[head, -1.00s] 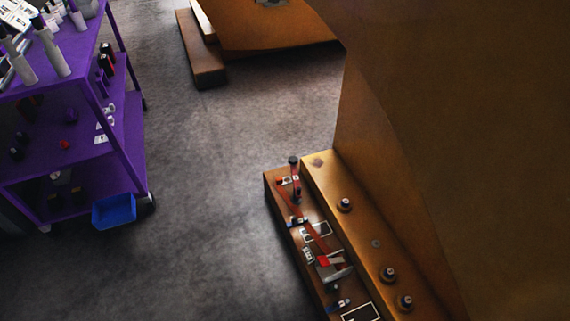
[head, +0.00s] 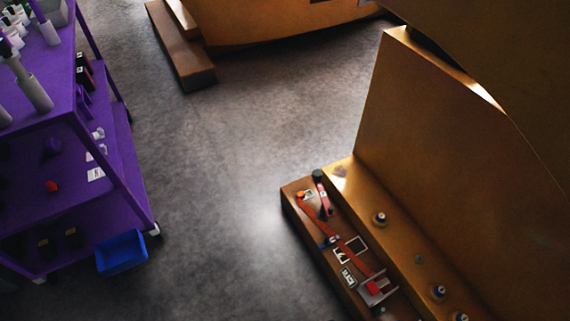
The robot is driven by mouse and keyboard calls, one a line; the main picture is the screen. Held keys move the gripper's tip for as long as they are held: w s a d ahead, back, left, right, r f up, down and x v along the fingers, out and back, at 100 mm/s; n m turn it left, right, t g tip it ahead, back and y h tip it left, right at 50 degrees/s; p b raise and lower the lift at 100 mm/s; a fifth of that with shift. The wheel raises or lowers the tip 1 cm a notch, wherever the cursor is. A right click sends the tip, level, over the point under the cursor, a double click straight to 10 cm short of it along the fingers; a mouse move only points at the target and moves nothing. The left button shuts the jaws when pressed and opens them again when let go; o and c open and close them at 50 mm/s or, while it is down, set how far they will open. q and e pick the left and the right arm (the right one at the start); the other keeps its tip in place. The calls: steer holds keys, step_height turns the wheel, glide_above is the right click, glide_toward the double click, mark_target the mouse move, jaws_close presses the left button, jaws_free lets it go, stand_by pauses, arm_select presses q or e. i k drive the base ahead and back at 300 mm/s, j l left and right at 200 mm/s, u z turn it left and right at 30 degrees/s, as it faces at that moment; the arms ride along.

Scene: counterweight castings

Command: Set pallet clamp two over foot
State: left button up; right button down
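A large brown casting (head: 440,130) stands at the right, with a lower ledge (head: 365,205) along its foot. Several dark round bolt-like fittings sit on that ledge, one of them here (head: 380,218). In front of the ledge is a lower brown step (head: 297,190) carrying small items. A red clamp-like tool with a black knob (head: 318,176) is at its far end. A long red strap or bar (head: 345,247) runs along the step to a grey metal piece with a red block (head: 376,288). I cannot tell which item is pallet clamp two. Neither gripper is in view.
A purple shelf cart (head: 60,190) with bottles on top stands at the left. A blue bin (head: 121,252) is at its lower corner. Another brown casting with a block (head: 180,50) stands at the back. The grey floor (head: 235,180) between is clear.

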mark_target(323, 192)
steer(key=i+j, duration=0.25)
steer(key=j, duration=0.15)
steer(key=i+j, duration=0.25)
steer(key=j, duration=0.15)
steer(key=i+j, duration=0.3)
steer(key=j, duration=0.05)
